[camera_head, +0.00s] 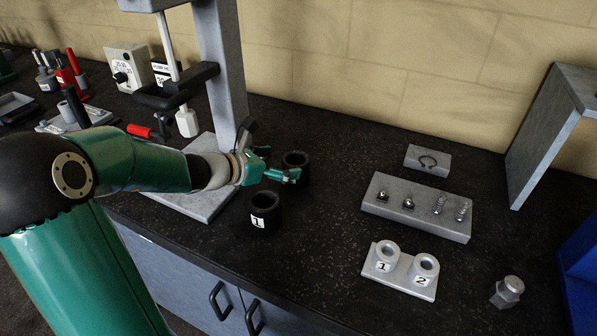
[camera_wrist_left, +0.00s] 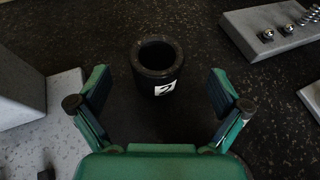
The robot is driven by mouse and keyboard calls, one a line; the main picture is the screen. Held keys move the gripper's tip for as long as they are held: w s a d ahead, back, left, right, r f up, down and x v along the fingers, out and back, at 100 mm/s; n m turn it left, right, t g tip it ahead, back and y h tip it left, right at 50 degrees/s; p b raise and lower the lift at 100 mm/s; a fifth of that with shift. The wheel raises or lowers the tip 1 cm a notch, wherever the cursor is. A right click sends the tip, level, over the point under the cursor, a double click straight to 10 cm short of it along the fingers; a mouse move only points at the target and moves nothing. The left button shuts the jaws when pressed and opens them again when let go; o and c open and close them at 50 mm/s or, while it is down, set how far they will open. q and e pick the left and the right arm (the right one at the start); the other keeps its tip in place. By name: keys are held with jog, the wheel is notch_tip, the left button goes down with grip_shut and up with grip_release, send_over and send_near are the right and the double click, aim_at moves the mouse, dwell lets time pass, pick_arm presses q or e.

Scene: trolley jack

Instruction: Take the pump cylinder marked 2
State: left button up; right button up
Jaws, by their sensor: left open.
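A black hollow cylinder (camera_wrist_left: 158,57) with a white label that looks like a 2 stands upright ahead of my left gripper in the left wrist view. In the head view this black cylinder (camera_head: 296,158) stands just beyond the fingers, its lower part partly hidden. My left gripper (camera_head: 288,175) is open and empty, and its fingers (camera_wrist_left: 160,92) spread to either side of the near face of the cylinder, apart from it. A second black cylinder (camera_head: 265,214), marked 1, stands nearer the bench front. My right gripper is not in view.
A grey plate (camera_head: 373,277) holds two short grey cups marked 1 and 2. A grey block (camera_head: 414,216) with several small metal parts stands behind it. A grey metal post (camera_head: 220,75) rises behind the gripper. A hex fitting (camera_head: 507,291) lies at right.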

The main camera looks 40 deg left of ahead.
aim_at(303, 157)
pick_arm(q)
jog(key=shift+a+p+x, duration=0.1)
jog(key=shift+p+x, duration=0.15)
jog(key=shift+x, duration=1.2)
jog(key=shift+a+p+x, duration=0.15)
jog(key=shift+p+x, duration=0.05)
jog(key=shift+x, duration=1.2)
jog(key=shift+c, duration=0.3)
jog(key=c, duration=1.8)
jog(key=shift+r, duration=0.15)
jog(key=shift+c, duration=0.2)
